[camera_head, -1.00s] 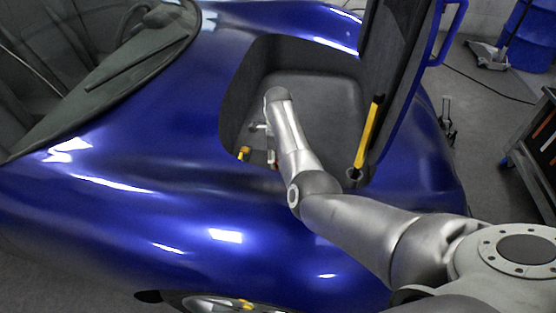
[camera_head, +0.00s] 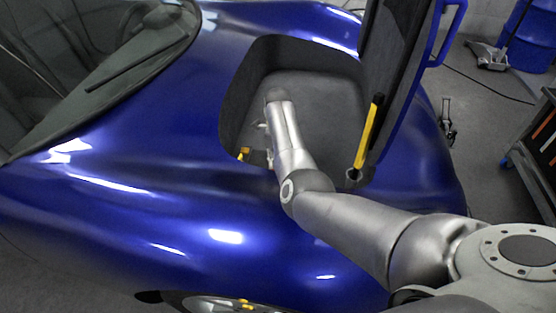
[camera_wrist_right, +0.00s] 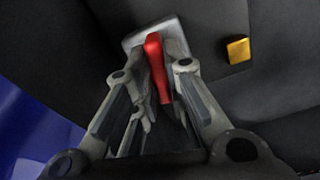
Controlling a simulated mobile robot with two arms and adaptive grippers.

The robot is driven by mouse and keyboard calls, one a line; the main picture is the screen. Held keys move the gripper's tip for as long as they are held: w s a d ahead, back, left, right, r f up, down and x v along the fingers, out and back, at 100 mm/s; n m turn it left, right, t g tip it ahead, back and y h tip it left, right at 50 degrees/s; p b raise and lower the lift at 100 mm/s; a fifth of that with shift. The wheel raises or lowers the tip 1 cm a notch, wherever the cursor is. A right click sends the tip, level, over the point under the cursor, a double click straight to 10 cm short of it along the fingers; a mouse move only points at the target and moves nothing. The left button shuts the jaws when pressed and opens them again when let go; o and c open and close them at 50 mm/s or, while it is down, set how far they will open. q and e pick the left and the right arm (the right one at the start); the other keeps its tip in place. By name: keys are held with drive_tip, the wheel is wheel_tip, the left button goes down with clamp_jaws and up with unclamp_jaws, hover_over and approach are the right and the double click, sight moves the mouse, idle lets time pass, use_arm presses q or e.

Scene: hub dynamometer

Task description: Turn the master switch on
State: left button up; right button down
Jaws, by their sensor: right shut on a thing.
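The master switch (camera_wrist_right: 155,62) shows in the right wrist view as a red lever on a light grey base plate (camera_wrist_right: 181,42). The plate sits on the dark wall of the car's open compartment. My right gripper (camera_wrist_right: 157,92) is shut on the red lever, with one finger on each side of it. In the head view my right arm reaches into the compartment and hides the switch and most of the gripper. My left gripper is in neither view.
The blue car body (camera_head: 130,190) surrounds the dark compartment (camera_head: 325,100). Its raised lid (camera_head: 395,70) and a yellow strut (camera_head: 366,137) stand to the arm's right. A small yellow block (camera_wrist_right: 238,50) sits beside the switch. A tool cart (camera_head: 535,165) stands at far right.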

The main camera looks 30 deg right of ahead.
drive_tip(key=shift+w+a+r+m, duration=0.1)
drive_tip(key=shift+m, duration=0.8)
drive_tip(key=m, duration=0.2)
drive_tip(key=shift+m, duration=0.9)
drive_tip(key=shift+m+b, duration=0.3)
drive_tip(key=shift+m, duration=1)
drive_tip(key=m+b, duration=0.1)
drive_tip(key=m, duration=0.2)
drive_tip(key=shift+m, duration=0.3)
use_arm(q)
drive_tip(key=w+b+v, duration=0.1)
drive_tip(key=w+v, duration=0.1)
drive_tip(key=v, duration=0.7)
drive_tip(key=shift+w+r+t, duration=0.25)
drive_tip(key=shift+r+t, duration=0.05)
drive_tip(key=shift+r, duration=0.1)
use_arm(e)
drive_tip(key=shift+m, duration=2)
drive_tip(key=c, duration=1.5)
unclamp_jaws()
